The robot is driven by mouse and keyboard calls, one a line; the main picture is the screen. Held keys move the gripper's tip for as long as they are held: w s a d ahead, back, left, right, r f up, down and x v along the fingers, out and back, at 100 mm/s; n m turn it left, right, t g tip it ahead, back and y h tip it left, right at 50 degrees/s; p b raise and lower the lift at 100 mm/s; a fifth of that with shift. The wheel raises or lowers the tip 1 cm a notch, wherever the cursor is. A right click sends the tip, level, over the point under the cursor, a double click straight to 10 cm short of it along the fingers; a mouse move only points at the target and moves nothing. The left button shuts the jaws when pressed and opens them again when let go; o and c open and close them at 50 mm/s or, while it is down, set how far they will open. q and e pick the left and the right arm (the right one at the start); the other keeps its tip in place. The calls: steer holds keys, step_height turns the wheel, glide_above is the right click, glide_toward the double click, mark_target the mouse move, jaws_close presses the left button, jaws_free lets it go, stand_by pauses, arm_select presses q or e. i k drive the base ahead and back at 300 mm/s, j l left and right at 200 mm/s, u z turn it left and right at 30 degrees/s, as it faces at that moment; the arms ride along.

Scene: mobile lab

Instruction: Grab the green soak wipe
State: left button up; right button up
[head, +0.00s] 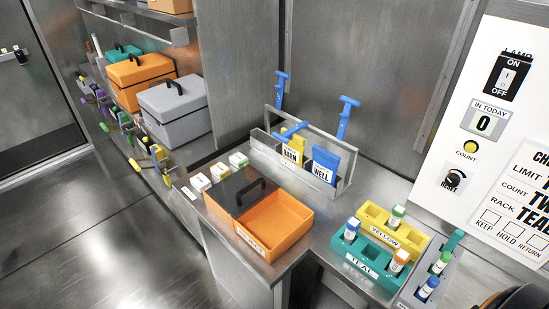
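I cannot pick out a green soak wipe for certain. Three small white packs stand in a row on the counter behind the orange tray: a front pack (200,182), a middle pack (219,172) and a back pack (238,160). Their markings are too small to read; the back one seems to have some green on it. Neither gripper can be made out. A dark rounded shape at the bottom right corner is cut off, and I cannot tell what it is.
An orange tray (278,226) with a dark lid section sits on the counter. Behind is a metal rack (343,188) with blue-handled tools. Right are the yellow rack (412,240), teal rack (364,262) and grey rack (410,296) with vials. Toolboxes (175,108) fill the left shelf. The left floor is clear.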

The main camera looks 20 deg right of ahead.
mark_target(238, 159)
steer(key=i+j+z, duration=0.25)
steer(key=j+z, duration=0.25)
steer(key=i+j+z, duration=0.25)
steer(key=j+z, duration=0.25)
steer(key=j, duration=0.15)
